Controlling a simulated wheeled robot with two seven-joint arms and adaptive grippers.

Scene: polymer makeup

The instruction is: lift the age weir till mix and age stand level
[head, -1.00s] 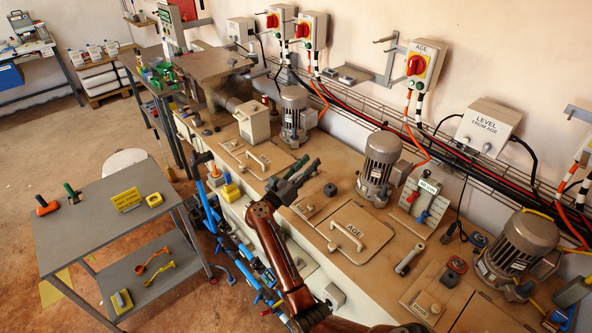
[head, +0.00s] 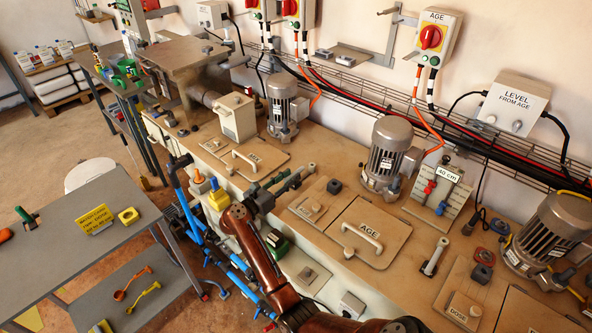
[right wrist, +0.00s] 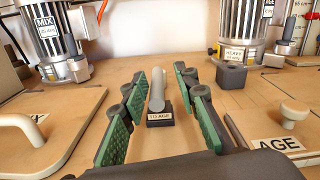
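The weir's upright grey handle (right wrist: 157,90) rises from a dark base with a "TO AGE" label (right wrist: 159,117) in the right wrist view. My right gripper (right wrist: 161,82) is open, with its green-padded fingers on either side of the handle and a visible gap on each side. In the head view my right gripper (head: 291,182) is over the tank deck between the MIX lid (head: 268,164) and the AGE lid (head: 375,245); the weir is hard to make out there. A gauge board (head: 436,192) marked 40 cm carries red and blue pointers. My left gripper is out of view.
Motors stand along the back of the deck, including the MIX motor (head: 281,103) and another (head: 390,150). A black block (right wrist: 231,76) sits right of the weir. A level box (head: 513,105) and an AGE switch (head: 432,37) are on the wall. A grey table (head: 60,250) stands left.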

